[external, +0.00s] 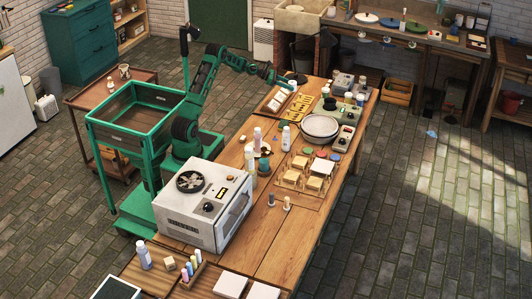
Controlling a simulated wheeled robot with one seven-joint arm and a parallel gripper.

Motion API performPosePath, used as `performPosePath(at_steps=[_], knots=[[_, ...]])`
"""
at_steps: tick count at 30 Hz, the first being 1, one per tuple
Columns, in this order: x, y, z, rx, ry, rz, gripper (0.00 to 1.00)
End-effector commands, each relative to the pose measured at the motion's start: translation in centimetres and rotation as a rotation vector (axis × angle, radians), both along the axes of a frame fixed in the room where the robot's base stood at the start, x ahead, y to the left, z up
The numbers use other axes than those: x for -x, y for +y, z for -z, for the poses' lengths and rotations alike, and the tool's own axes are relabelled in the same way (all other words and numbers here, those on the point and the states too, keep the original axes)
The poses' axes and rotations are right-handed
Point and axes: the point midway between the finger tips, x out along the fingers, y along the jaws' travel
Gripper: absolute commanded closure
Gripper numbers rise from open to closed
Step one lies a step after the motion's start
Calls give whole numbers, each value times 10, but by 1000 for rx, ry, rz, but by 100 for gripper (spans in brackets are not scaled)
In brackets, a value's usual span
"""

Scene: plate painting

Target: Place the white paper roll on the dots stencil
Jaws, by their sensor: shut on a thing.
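My green arm reaches over the far part of the long wooden table. My gripper (287,81) is small in this view, above the table's far left corner. It is shut on a small white thing (284,87), which looks like the paper roll; its ends are hard to make out. Below it lies a framed pale panel (275,103), and to its right are yellow stencil-like plates (296,108). I cannot tell which of these is the dots stencil, as the patterns are too small to read.
Bottles (286,138), wooden blocks (313,183) and a large grey machine (203,205) occupy the nearer table (278,245). Small jars and devices crowd its far right end.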

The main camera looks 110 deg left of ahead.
Motion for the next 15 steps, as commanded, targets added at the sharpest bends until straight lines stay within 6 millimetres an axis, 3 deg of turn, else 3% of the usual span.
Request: performPosePath(at_steps=[1, 3, 7, 12, 15], knots=[[20, 13, -2, -1, -2, -35, 81], [42, 26, -3, -2, -3, -72, 81], [74, 44, -5, -2, -6, -125, 81], [93, 54, -6, -2, -7, -158, 81], [86, 53, 0, 0, -8, -161, 81]])
